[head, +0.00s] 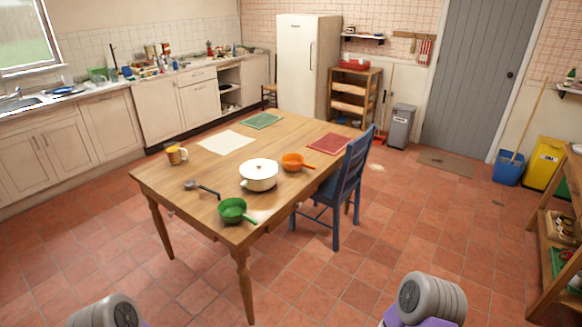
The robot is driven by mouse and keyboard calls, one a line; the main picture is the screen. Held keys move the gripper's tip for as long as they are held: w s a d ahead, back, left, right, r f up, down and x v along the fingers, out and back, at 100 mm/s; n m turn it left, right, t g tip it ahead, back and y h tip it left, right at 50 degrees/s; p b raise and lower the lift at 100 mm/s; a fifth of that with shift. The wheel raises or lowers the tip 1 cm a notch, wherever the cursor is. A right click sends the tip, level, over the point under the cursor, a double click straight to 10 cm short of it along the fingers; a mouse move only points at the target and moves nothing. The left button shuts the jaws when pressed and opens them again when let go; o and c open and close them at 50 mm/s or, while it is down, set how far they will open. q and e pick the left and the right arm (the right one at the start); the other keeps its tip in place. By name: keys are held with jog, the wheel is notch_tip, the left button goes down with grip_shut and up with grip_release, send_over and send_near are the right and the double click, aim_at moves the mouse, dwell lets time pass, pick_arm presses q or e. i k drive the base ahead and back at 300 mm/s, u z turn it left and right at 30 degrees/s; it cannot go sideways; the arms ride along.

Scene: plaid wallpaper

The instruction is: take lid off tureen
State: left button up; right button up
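A white tureen (259,182) stands upright on the wooden table (165,190), near the middle of its front half. Its pale lid (259,168) sits on top, with a small dark knob. The lower edges of the head view show parts of my two arms, well short of the table. Neither of my grippers is in view.
Around the tureen are a green pan (232,210), an orange pan (293,161), a ladle (201,188) and an orange mug (177,155). A blue chair (350,180) stands at the table's right side. The tiled floor before the table is clear.

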aim_at(256, 169)
jog(key=k, duration=0.5)
jog(key=z, duration=0.7)
jog(key=i, duration=1.05)
jog(key=z, duration=0.55)
jog(key=i, duration=2)
jog(key=u, duration=1.45)
jog(key=i, duration=1.05)
jog(key=u, duration=0.9)
